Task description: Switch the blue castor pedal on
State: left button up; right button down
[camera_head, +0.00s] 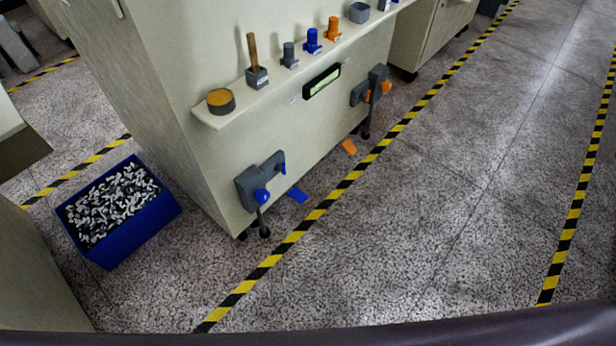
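A blue pedal (298,195) shows low near the floor at the front base of the beige machine (180,110). It is just right of a grey bracket (247,189) with a blue knob (262,196). Whether the pedal is pressed or raised I cannot tell. A similar orange pedal (349,147) shows farther right along the same base. Neither of my grippers is in this view.
A blue bin (150,224) of small grey and white pieces stands on the floor at the left. A shelf (292,76) with several small items juts from the machine. Yellow-black floor tape (318,212) runs past the machine; the floor right of it is clear.

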aim_at(295, 194)
jog(key=i+l+u, duration=0.1)
jog(key=i+l, duration=0.15)
jog(key=l, duration=0.15)
jog(key=i+l+u, duration=0.1)
jog(key=i+l, duration=0.15)
jog(key=l, duration=0.15)
jog(key=i+l+u, duration=0.15)
jog(key=l, duration=0.3)
jog(key=i, duration=0.1)
